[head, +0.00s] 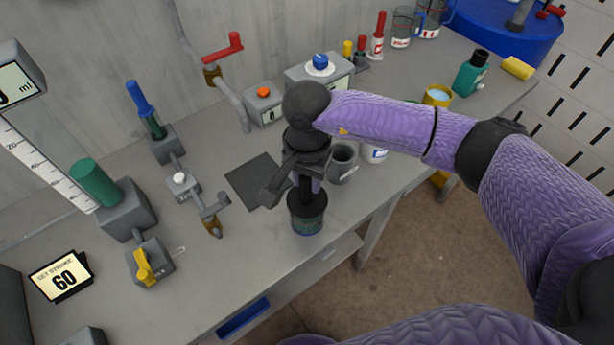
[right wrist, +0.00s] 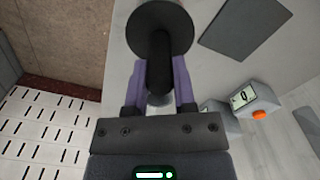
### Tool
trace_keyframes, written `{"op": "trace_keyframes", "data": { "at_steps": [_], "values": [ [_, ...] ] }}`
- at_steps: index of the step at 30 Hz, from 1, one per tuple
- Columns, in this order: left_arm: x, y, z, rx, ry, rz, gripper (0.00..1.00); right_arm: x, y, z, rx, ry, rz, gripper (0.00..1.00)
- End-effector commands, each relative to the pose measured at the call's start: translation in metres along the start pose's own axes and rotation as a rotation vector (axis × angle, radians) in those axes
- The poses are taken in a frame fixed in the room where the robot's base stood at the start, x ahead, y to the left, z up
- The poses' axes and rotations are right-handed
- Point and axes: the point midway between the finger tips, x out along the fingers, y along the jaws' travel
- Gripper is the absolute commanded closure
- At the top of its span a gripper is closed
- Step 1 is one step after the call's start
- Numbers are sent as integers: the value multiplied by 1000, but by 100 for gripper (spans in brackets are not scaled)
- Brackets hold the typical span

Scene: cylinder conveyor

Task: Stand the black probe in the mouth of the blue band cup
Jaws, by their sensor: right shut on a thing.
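My right gripper (head: 306,182) is shut on the black probe (head: 305,188) and holds it roughly upright. The probe's lower end is at the mouth of a dark cup (head: 307,222) with blue-green on its side, near the bench's front edge. I cannot tell how deep the probe reaches or whether it touches the cup. The left gripper is not in view.
A grey cup (head: 342,165) and a white cup with a blue mark (head: 376,154) stand right of the gripper. A dark square mat (head: 252,178) lies to the left. Valves and a display reading 60 (head: 62,276) are further left. Bare bench (head: 245,240) lies left of the dark cup.

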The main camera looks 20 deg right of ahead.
Motion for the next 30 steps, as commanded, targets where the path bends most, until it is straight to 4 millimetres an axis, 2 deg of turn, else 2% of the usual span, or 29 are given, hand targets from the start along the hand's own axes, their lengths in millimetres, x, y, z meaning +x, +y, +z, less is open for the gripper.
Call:
{"op": "trace_keyframes", "data": {
  "at_steps": [6, 7, 12, 20, 23, 30],
  "values": [
    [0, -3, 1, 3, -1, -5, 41, 0, 0, 0, 0, 0, 0, 100],
    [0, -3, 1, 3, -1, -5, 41, 0, 0, 0, 0, 0, 0, 63],
    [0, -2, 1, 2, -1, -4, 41, 0, 0, 0, 0, 0, 0, 27],
    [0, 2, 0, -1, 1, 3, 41, -2, 0, 0, 0, 0, -1, 26],
    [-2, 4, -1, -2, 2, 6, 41, -19, 0, -1, -1, 2, -3, 26],
    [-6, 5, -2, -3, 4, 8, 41, -79, 0, -1, -1, 3, -3, 26]
  ]
}}
